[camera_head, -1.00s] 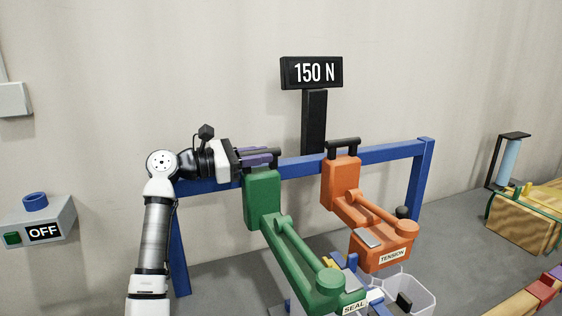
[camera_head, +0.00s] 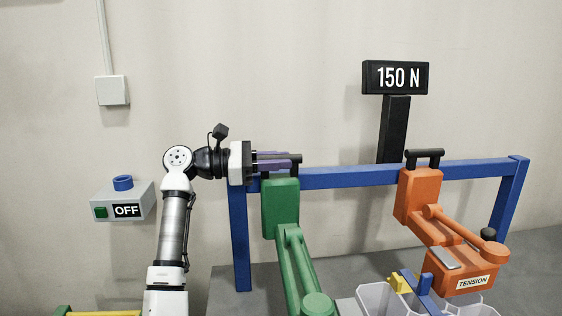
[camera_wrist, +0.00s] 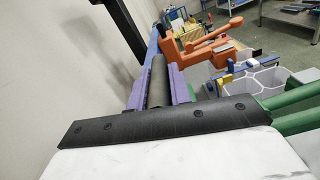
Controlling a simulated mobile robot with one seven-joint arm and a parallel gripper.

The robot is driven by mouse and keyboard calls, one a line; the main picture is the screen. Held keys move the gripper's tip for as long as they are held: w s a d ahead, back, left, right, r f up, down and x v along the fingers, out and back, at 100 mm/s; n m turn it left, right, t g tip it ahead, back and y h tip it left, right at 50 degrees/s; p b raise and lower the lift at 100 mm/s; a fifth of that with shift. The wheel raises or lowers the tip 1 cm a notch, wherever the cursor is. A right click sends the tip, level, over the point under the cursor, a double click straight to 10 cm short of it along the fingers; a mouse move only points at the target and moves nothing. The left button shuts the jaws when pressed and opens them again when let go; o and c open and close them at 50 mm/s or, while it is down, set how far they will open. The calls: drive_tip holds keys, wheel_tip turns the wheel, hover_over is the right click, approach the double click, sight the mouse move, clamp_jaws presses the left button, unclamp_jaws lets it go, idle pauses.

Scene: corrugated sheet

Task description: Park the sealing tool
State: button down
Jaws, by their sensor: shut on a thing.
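The green sealing tool (camera_head: 281,208) is upright at the left end of the blue rail (camera_head: 348,177), its arm slanting down toward the bottom edge, where its lower end is cut off. My gripper (camera_head: 276,161) is shut on the black handle at its top, coming from the left with purple fingers. In the wrist view the purple fingers lie on both sides of the dark handle (camera_wrist: 157,82), and parts of the green tool (camera_wrist: 292,122) show at the right. I cannot tell whether the tool touches the rail.
An orange tool marked TENSION (camera_head: 421,196) is at the rail, well to the right. A black display (camera_head: 395,78) reads 150 N. A grey box (camera_head: 123,200) reads OFF at the left. White bins (camera_head: 376,300) are at the bottom. The rail between the tools is clear.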

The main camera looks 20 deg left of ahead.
drive_tip(key=c, duration=1.6)
unclamp_jaws()
drive_tip(key=shift+s+a, duration=0.1)
drive_tip(key=shift+a, duration=0.1)
drive_tip(key=shift+c, duration=0.2)
drive_tip(key=o, duration=0.3)
drive_tip(key=shift+s+a, duration=0.1)
drive_tip(key=shift+a, duration=0.1)
drive_tip(key=shift+o, duration=0.2)
drive_tip(key=shift+d, duration=0.15)
drive_tip(key=b+v, duration=0.2)
drive_tip(key=v, duration=1.1)
drive_tip(key=shift+a, duration=0.4)
drive_tip(key=shift+s, duration=0.1)
